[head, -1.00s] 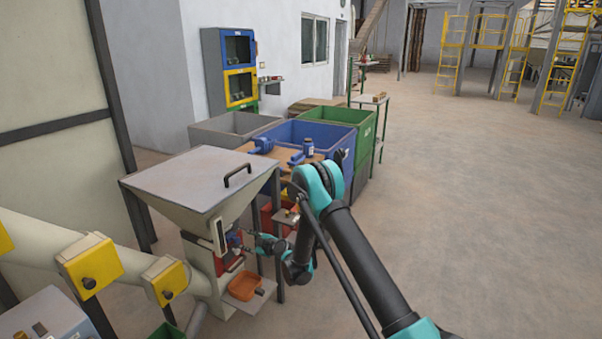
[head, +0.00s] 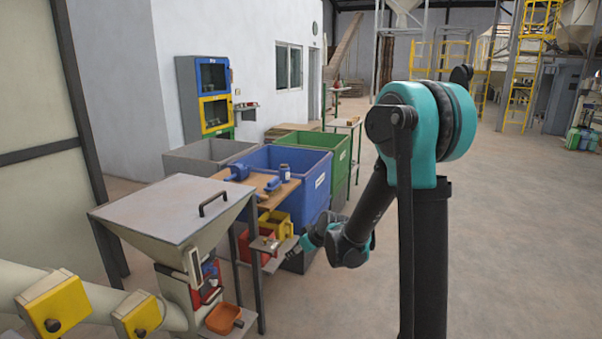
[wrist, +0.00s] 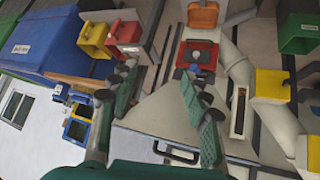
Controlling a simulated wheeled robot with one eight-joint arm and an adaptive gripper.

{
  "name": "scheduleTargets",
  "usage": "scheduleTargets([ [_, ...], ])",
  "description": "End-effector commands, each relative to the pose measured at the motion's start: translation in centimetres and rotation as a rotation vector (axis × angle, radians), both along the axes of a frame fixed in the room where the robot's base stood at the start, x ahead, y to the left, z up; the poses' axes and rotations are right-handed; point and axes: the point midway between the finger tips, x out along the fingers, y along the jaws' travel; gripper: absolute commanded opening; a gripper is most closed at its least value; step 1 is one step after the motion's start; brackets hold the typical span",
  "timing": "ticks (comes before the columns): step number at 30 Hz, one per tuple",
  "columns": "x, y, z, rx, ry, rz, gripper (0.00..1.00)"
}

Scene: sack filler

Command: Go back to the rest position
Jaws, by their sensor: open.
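My gripper (head: 293,250) is small in the head view, at the end of my folded teal and black arm. It is to the right of the sack filler (head: 178,205) and apart from it. In the wrist view the two green-and-black fingers of my gripper (wrist: 165,75) stand apart with nothing between them. The sack filler has a grey lid with a black handle, a red-and-blue part at its spout and an orange tray (head: 223,318) below. The tray also shows at the top of the wrist view (wrist: 203,14).
Behind the filler stand a small shelf with a red bin (head: 257,247) and a yellow bin (head: 275,222), a blue crate (head: 312,190), a green crate (head: 340,150) and a grey crate (head: 205,158). A wooden board with blue items lies across the blue crate. Open floor spreads to the right.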

Motion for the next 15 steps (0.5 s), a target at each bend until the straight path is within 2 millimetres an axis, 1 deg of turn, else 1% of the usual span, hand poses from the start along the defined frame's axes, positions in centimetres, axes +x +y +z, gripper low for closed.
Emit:
scheduleTargets([
  [1,-1.7,-1.8,0.5,-0.003,0.029,-0.042,0.48],
  [5,-5.9,-5.8,1.1,-0.011,0.11,-0.156,0.48],
  [6,-7.2,-6.9,1.2,-0.014,0.132,-0.192,0.48],
  [11,-12.8,-11.4,1.0,-0.023,0.222,-0.347,0.48],
  [15,-18.1,-14.9,0.3,-0.032,0.293,-0.49,0.48],
])
